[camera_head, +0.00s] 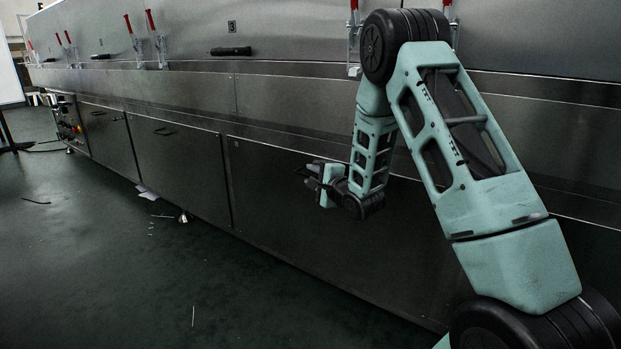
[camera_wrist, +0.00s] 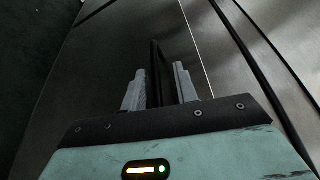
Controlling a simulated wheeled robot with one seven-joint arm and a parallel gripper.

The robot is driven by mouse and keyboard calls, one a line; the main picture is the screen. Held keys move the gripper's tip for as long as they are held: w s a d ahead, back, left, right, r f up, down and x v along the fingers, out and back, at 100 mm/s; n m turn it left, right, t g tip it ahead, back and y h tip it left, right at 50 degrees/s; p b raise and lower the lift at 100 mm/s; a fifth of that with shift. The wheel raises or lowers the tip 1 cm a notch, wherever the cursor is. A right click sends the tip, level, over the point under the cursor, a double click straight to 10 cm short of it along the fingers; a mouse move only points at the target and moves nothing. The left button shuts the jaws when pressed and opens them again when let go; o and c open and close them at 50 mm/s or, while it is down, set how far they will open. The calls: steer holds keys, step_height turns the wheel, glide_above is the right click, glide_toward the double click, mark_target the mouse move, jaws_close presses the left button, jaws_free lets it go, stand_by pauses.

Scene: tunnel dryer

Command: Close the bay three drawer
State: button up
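A dark label with a 3 (camera_head: 231,26) is on the upper steel housing, above a black handle (camera_head: 231,51). Below it are dark lower front panels. One panel (camera_head: 180,170) has a small dark handle (camera_head: 163,132). A wider panel (camera_head: 300,220) lies to its right, behind my gripper (camera_head: 313,181). I cannot tell which front is the bay three drawer, or whether it stands out. In the wrist view, my gripper (camera_wrist: 160,88) has its grey fingers apart, facing the metal front. A thin dark bar (camera_wrist: 154,72) shows between them; contact is unclear.
Red-handled clamps (camera_head: 150,20) stand along the upper housing. A control panel with knobs (camera_head: 68,125) is at the far left end. Scraps of paper (camera_head: 147,193) lie on the dark green floor (camera_head: 100,270), which is otherwise mostly clear at left.

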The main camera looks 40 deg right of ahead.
steer(key=shift+a, duration=0.15)
steer(key=s+r+p, duration=0.1)
steer(key=s+p, duration=1)
steer(key=s, duration=0.6)
steer(key=shift+s+a+r, duration=0.15)
steer(key=shift+a+r, duration=0.1)
steer(key=shift+a, duration=0.05)
